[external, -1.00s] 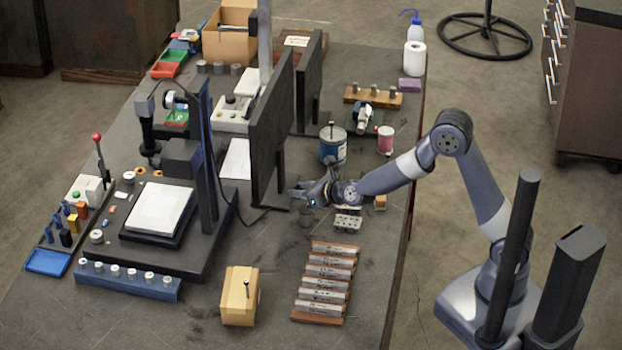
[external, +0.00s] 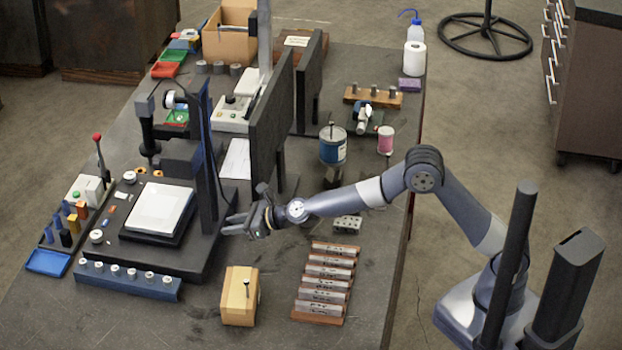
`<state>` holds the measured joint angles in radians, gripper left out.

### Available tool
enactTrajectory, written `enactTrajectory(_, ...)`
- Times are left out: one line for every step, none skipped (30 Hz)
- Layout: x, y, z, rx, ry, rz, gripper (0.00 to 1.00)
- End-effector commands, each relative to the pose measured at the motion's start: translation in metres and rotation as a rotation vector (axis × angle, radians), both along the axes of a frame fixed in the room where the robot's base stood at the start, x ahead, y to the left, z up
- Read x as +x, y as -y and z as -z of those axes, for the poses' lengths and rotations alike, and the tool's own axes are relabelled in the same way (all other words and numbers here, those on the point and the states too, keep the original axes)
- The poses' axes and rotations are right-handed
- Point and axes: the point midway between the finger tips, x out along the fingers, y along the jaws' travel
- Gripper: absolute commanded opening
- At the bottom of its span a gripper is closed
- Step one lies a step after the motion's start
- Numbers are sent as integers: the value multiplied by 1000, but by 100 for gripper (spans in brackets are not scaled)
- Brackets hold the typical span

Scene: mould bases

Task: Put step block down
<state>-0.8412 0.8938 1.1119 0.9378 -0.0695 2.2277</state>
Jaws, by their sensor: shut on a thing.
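My gripper (external: 234,225) points left, over the table just right of the black stand's base. Its fingers are shut on the step block, which is too small and dark at this size to make out apart from the fingers. I cannot tell whether the block touches anything below it.
The black stand's base (external: 190,262) with a white plate (external: 158,209) is to the left. A black upright panel (external: 270,125) stands behind. In front are a wooden block (external: 240,297) and a rack of metal bars (external: 326,283). A drilled block (external: 347,223) lies right. Bare tabletop lies between them.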

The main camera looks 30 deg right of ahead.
Motion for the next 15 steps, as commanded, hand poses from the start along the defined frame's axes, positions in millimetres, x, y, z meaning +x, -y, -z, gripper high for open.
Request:
enactTrajectory(0,-2,0,1,0,-2,5)
enactTrajectory(0,-2,0,1,1,-3,5)
enactTrajectory(0,-3,2,0,1,-4,5)
enactTrajectory(0,-3,4,0,0,-4,5)
enactTrajectory(0,-3,6,0,0,-4,5)
enactTrajectory(0,-4,11,0,0,-4,5)
enactTrajectory(0,-4,15,-1,1,-6,5)
enactTrajectory(0,-4,20,-2,1,-6,5)
enactTrajectory(0,-3,27,-1,0,-4,5)
enactTrajectory(0,-4,32,-2,1,-5,5)
enactTrajectory(0,-3,37,-2,0,-5,5)
enactTrajectory(0,-3,43,-2,1,-5,5)
enactTrajectory(0,-3,46,-1,1,-5,5)
enactTrajectory(0,-3,50,-1,1,-5,5)
enactTrajectory(0,-3,54,-2,2,-5,5)
